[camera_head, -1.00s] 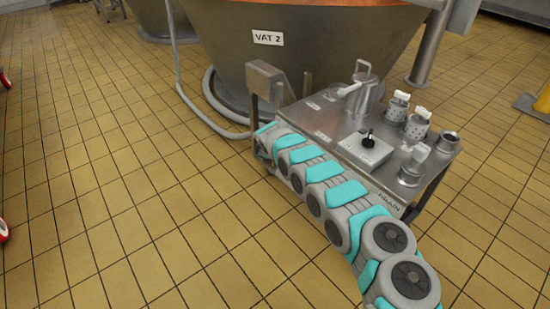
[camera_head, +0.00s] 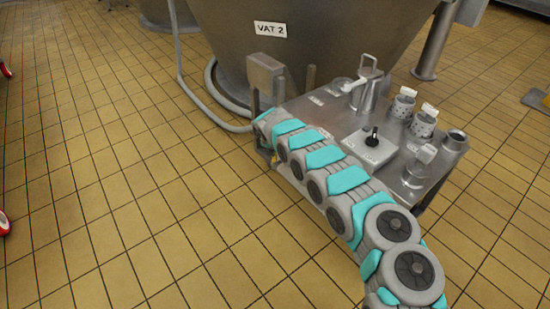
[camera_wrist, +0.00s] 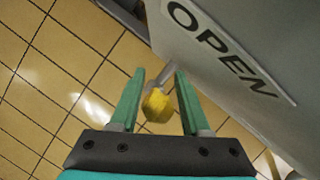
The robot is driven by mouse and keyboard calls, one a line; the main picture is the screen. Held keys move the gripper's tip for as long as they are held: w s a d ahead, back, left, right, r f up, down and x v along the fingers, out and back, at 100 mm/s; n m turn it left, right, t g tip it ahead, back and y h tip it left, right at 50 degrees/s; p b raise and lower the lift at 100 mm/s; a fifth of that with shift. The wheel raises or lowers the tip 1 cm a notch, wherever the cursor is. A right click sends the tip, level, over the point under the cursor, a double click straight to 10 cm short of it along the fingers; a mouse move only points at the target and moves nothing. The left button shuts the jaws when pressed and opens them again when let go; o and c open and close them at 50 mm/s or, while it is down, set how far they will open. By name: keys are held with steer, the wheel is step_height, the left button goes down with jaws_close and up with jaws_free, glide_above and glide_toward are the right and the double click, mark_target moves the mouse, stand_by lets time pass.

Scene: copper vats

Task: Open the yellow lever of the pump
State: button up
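The pump cart (camera_head: 330,112) stands in front of the vat, with metal fittings and a black knob on its top. In the wrist view, the yellow lever (camera_wrist: 157,105) shows as a yellow end on a short metal rod, beside a grey panel (camera_wrist: 215,60) marked OPEN. My gripper (camera_wrist: 160,75) is open, with one teal finger on each side of the lever. I see a gap between the lever and each finger, and I cannot tell the depth.
The vat (camera_head: 310,50) labelled VAT 2 stands right behind the cart. A grey hose (camera_head: 205,115) runs down and along the floor to the left of the cart.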

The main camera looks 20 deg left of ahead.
steer(key=shift+s+a+f, duration=0.2)
steer(key=shift+s+a, duration=0.05)
steer(key=shift+s, duration=0.2)
steer(key=v, duration=0.7)
steer(key=shift+r, duration=0.45)
